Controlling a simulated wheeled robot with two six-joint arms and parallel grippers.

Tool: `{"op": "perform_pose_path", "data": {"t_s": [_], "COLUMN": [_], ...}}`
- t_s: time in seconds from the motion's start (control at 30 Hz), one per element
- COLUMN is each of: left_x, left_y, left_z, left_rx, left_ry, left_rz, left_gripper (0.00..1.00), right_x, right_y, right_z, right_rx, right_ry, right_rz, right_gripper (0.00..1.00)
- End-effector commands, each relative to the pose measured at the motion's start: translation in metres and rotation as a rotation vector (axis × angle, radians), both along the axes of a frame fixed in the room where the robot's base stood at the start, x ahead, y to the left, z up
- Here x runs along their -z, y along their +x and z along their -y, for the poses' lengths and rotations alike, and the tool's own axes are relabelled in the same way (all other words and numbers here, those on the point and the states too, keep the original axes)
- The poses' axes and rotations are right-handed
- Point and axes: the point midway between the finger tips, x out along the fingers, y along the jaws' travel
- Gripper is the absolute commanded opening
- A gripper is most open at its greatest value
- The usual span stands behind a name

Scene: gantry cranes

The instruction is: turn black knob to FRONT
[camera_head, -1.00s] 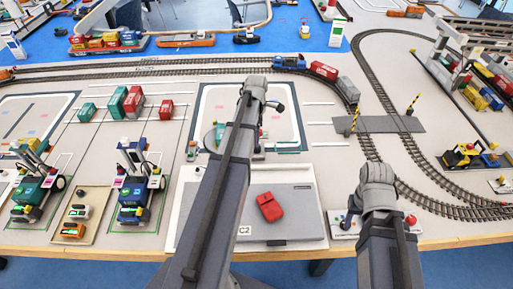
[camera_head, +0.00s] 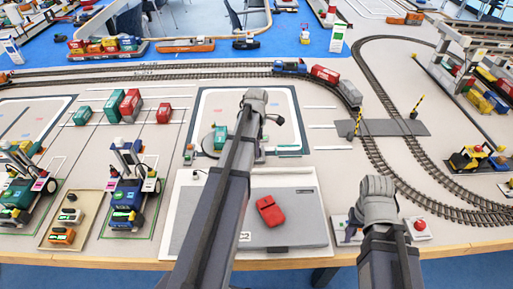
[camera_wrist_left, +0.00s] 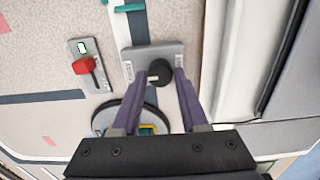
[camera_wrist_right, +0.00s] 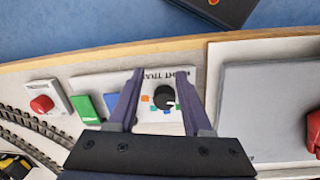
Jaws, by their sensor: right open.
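In the left wrist view a black knob (camera_wrist_left: 160,72) stands on a small grey plate (camera_wrist_left: 132,66) with lettering on its left and right sides, too small to read surely.
A red-handled lever (camera_wrist_left: 85,66) sits left of the grey plate, and a round turntable (camera_wrist_left: 112,112) is near the left fingers. A grey board with a red block (camera_head: 269,210) lies below my left arm. A red button (camera_head: 419,226) is beside my right gripper.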

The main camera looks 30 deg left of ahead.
Motion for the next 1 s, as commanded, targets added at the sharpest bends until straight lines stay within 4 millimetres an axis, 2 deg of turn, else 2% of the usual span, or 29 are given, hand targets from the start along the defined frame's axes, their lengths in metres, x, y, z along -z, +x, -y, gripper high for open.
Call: {"op": "perform_pose_path", "data": {"t_s": [0.03, 0.37, 0.73, 1.0], "left_x": [0.0, 0.0001, 0.0001, 0.0001], "left_y": [0.0, 0.0, -0.0001, 0.0003], "left_z": [0.0, 0.0, -0.0001, -0.0002], "left_rx": [0.0, 0.0, 0.019, 0.161], "left_ry": [0.0, 0.0, 0.0, 0.0], "left_rz": [0.0, 0.0, 0.0, 0.0], "left_gripper": [0.36, 0.0, 0.0, 0.0], "right_x": [0.0, 0.0001, 0.0001, 0.0001], "right_y": [0.0, 0.0, 0.0, 0.0], "right_z": [0.0, 0.0, 0.0, 0.0], "right_rx": [0.0, 0.0, 0.0, 0.0], "right_ry": [0.0, 0.0, 0.0, 0.0], "right_rz": [0.0, 0.0, 0.0, 0.0], "right_gripper": [0.5, 0.5, 0.5, 0.5]}}
